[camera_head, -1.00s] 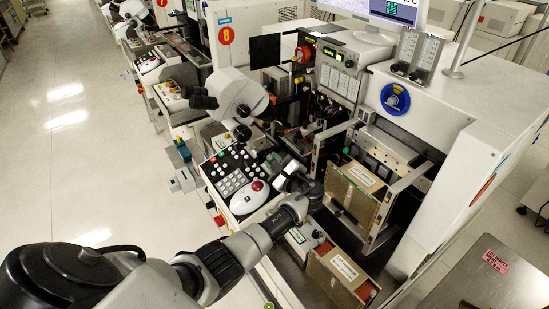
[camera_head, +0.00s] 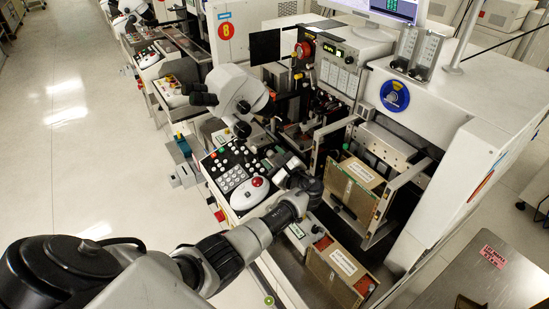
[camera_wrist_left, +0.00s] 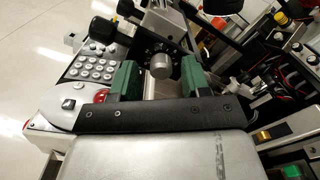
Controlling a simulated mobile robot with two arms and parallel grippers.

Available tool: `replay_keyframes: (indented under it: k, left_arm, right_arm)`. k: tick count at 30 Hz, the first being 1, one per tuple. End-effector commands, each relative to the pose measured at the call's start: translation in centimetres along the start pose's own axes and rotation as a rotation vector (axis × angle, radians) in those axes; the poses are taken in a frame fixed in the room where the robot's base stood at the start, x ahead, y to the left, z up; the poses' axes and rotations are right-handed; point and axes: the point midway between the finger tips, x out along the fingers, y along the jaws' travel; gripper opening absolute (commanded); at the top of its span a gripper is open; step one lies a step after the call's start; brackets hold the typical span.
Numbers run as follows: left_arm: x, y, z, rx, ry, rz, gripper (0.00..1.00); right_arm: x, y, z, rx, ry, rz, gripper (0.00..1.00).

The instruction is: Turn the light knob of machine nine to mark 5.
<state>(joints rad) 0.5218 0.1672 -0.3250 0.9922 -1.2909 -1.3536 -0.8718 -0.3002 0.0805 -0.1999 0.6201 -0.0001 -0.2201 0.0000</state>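A round silver knob (camera_wrist_left: 159,66) on a dark panel shows in the left wrist view. My left gripper (camera_wrist_left: 157,78) has two green fingers spread apart, one on each side of the knob in the picture. Gaps show between the knob and both fingers; how deep it sits between them I cannot tell. The knob's marks are not readable. In the head view my left gripper (camera_head: 279,162) is at the right edge of the keypad panel (camera_head: 232,172), and the knob is too small or hidden there. My right gripper is not in view.
The keypad panel carries a red button (camera_head: 257,182) close to my left arm. Two labelled boxes, one upper (camera_head: 352,188) and one lower (camera_head: 337,277), are right of the arm. A microscope (camera_head: 238,90) stands behind the gripper. The left aisle floor (camera_head: 80,150) is clear.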

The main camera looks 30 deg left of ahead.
Motion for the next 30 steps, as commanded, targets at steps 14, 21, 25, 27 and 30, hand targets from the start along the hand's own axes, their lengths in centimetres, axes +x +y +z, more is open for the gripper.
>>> replay_keyframes:
  k: [14,21,25,27,30]
  left_arm:
    - [-1.9,0.0,-0.2,-0.004,0.001,-0.003,0.50]
    - [-6.8,0.1,-0.3,-0.004,0.003,-0.003,0.50]
    - [-8.9,0.1,-0.2,-0.003,0.001,-0.001,0.50]
    - [-9.8,0.0,-0.2,-0.003,0.001,-0.001,0.50]
    - [-10.6,0.0,-0.1,-0.002,0.001,-0.001,0.50]
  right_arm:
    - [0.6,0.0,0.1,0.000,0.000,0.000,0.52]
    - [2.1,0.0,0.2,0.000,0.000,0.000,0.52]
    - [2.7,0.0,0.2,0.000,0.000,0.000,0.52]
    - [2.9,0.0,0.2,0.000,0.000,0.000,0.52]
    - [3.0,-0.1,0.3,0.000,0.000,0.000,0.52]
